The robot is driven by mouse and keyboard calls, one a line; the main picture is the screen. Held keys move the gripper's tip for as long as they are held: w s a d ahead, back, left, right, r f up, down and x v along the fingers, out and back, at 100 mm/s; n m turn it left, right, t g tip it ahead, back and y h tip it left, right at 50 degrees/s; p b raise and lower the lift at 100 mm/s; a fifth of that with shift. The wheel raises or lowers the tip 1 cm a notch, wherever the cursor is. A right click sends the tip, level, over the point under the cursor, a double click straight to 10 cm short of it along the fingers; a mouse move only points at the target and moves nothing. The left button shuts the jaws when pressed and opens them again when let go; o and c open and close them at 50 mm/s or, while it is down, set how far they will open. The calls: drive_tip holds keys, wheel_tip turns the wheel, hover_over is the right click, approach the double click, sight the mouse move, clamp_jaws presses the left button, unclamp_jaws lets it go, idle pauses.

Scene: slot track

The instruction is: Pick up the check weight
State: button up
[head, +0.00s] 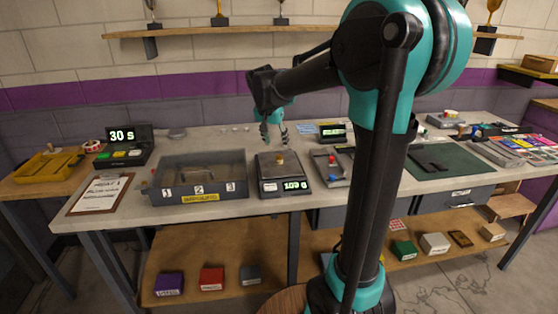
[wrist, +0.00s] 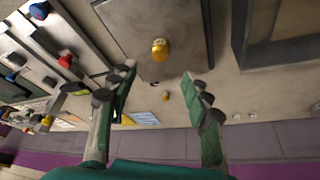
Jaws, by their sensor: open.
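A small brass check weight (head: 280,158) stands on the plate of a dark scale (head: 268,170) whose lit display reads about 100 g. In the wrist view the brass weight (wrist: 160,49) shows on the scale plate (wrist: 130,20), just beyond the gap between my fingertips. My gripper (head: 275,138) is open and empty, above and behind the scale in the head view. A smaller brass-coloured piece (wrist: 166,96) lies on the bench behind the scale.
A timer reading 30 s (head: 124,146) and a clipboard (head: 100,193) lie at the left. A green mat (head: 450,158) is at the right.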

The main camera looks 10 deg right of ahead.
sight(279, 156)
drive_tip(key=shift+x, duration=4.25)
drive_tip(key=shift+s+a, duration=0.1)
drive_tip(key=shift+s, duration=0.05)
